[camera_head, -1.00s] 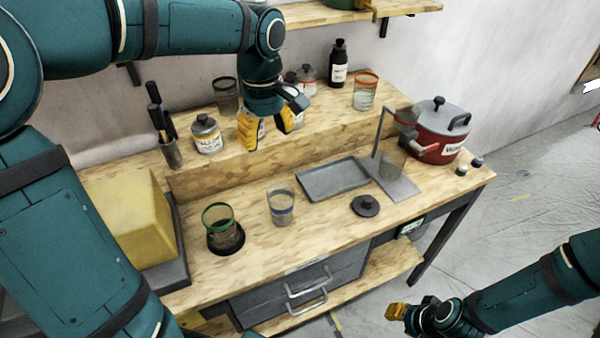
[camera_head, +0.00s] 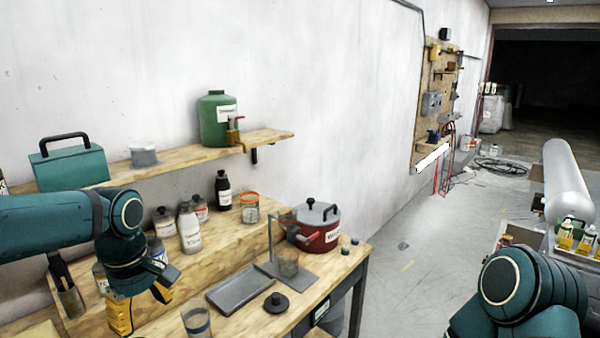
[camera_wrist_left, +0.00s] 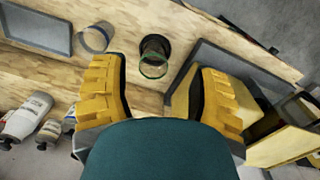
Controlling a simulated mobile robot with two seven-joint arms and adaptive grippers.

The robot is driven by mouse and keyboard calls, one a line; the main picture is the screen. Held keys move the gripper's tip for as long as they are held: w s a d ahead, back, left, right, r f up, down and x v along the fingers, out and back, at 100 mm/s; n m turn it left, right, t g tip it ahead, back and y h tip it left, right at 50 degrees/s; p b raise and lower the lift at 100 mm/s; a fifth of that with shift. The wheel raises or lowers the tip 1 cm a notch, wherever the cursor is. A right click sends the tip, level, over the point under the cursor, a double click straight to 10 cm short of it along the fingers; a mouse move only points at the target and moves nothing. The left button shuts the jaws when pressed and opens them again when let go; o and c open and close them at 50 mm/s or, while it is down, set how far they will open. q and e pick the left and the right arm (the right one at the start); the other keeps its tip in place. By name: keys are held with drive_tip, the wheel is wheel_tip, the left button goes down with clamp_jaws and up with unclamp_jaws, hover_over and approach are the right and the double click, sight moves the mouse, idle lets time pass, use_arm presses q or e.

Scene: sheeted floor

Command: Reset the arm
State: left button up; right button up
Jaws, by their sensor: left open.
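My left gripper (camera_head: 142,303) has yellow fingers and hangs over the left part of the wooden bench in the head view. In the left wrist view the same gripper (camera_wrist_left: 160,72) has its fingers spread wide, with nothing held between them. Beyond the fingertips is a green-rimmed glass (camera_wrist_left: 154,66) by a dark round hole in the bench. My right arm (camera_head: 520,300) shows at the lower right of the head view, but its gripper is out of frame.
The bench holds a grey tray (camera_head: 245,288), a red pot (camera_head: 318,232), a black lid (camera_head: 276,303) and a white bottle (camera_head: 190,232). A wall shelf (camera_head: 185,160) carries a green jug (camera_head: 217,120). Open floor (camera_head: 410,270) lies right of the bench.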

use_arm(q)
drive_tip(key=w+d+f+m+h, duration=0.15)
drive_tip(key=d+f, duration=0.25)
drive_tip(key=f, duration=0.5)
drive_tip(key=w+d+f+m+h, duration=0.1)
drive_tip(key=w+d+f+m, duration=0.2)
drive_tip(key=f, duration=0.6)
drive_tip(key=s+d+f+m, duration=0.2)
drive_tip(key=s+d+f, duration=0.1)
drive_tip(key=f, duration=0.4)
drive_tip(key=s+d+f+m+t+b, duration=0.1)
drive_tip(key=s+d+f+m, duration=0.1)
drive_tip(key=s+f, duration=0.3)
drive_tip(key=s+d+f+m+h+b, duration=0.1)
drive_tip(key=s+d+f, duration=0.3)
drive_tip(key=f, duration=0.4)
drive_tip(key=shift+s+d+f+m+t, duration=0.35)
drive_tip(key=shift+s+d+m+t, duration=0.05)
drive_tip(key=shift+s+m, duration=0.25)
use_arm(e)
wheel_tip(320, 180, down, 2)
drive_tip(key=shift+a+f, duration=0.1)
